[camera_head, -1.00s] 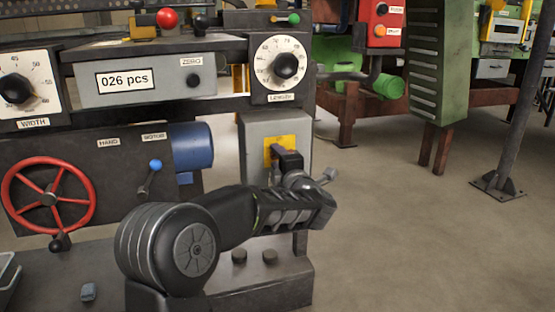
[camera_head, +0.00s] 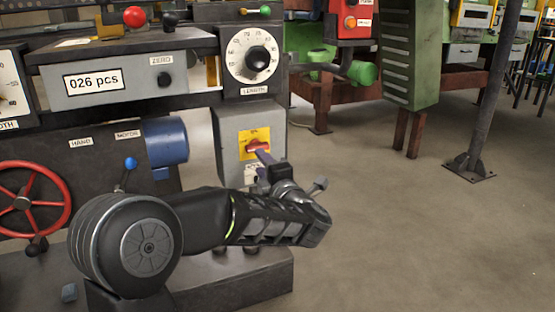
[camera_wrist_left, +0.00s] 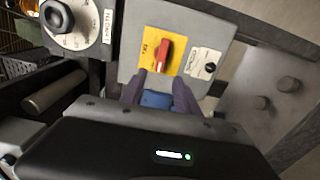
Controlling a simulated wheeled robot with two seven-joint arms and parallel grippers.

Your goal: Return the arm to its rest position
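My left arm (camera_head: 275,220) comes in from the left in the head view and is bent in front of the machine. My left gripper (camera_head: 268,160) is just below and in front of a red switch handle (camera_head: 257,146) on a yellow plate. In the left wrist view, the two fingers of this gripper (camera_wrist_left: 158,80) stand apart with nothing held between them. The red handle (camera_wrist_left: 164,52) lies beyond the fingertips there and looks clear of them. My right gripper is not in view.
The grey switch box (camera_head: 230,122) stands close before the gripper, under the length dial (camera_head: 257,60). A blue motor (camera_head: 166,142), a blue-knobbed lever (camera_head: 129,164) and a red handwheel (camera_head: 24,202) are at left. The floor (camera_head: 400,230) on the right is open up to a post (camera_head: 490,90).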

